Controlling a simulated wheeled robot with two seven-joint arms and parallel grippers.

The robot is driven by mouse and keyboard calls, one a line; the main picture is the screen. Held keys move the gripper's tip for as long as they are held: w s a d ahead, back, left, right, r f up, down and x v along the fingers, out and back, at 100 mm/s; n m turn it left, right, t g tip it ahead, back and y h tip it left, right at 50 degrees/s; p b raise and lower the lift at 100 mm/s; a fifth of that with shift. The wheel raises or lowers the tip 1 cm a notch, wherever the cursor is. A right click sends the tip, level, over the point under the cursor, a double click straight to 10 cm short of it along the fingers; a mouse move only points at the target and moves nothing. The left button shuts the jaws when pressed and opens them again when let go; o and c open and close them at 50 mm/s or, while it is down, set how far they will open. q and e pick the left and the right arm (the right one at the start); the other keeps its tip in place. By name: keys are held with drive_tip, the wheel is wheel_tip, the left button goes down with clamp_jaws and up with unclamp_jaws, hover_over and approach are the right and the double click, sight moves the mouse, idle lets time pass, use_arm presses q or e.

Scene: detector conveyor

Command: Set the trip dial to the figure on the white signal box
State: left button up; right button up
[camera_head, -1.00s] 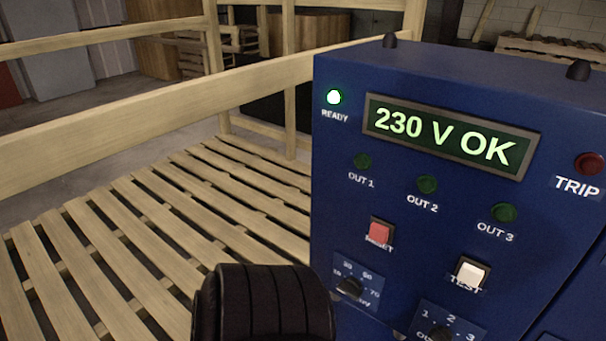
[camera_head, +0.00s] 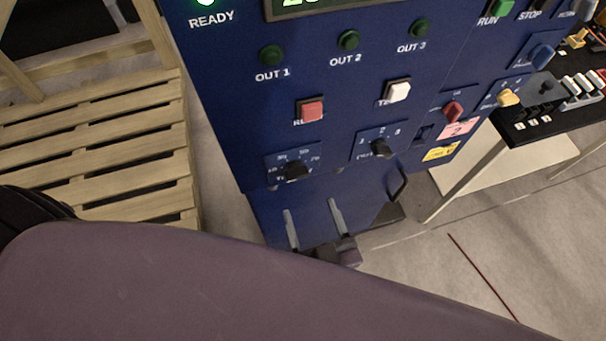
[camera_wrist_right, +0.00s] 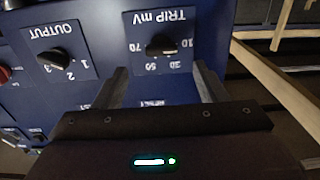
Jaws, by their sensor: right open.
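The trip dial (camera_head: 296,170) is a black knob on a blue plate low on the blue cabinet. In the right wrist view the trip dial (camera_wrist_right: 160,45) appears upside down, labelled TRIP mV, with figures 10, 30, 50 and 70. I cannot tell its exact setting. My right gripper (camera_head: 312,207) is open and empty, its two grey fingers below the dial. In the wrist view my right gripper (camera_wrist_right: 162,73) has its fingers either side of the dial plate, apart from the knob. My left gripper is not in view. I cannot make out the white signal box.
The output dial (camera_head: 381,147) sits right of the trip dial. A red reset button (camera_head: 311,111) and a white test button (camera_head: 397,91) are above. A wooden pallet (camera_head: 130,150) stands left.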

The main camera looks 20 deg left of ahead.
sight(299, 178)
drive_tip(key=p+x, duration=0.1)
drive_tip(key=x, duration=0.2)
drive_tip(key=p+x, duration=0.1)
drive_tip(key=x, duration=0.3)
drive_tip(key=shift+a+r, duration=0.15)
drive_tip(key=shift+r, duration=0.1)
drive_tip(key=shift+w+a+f, duration=0.1)
drive_tip(key=shift+w+a, duration=0.05)
drive_tip(key=shift+w, duration=0.15)
drive_tip(key=c, duration=1)
drive_tip(key=shift+m, duration=0.4)
drive_tip(key=m, duration=1)
drive_tip(key=shift+m, duration=0.4)
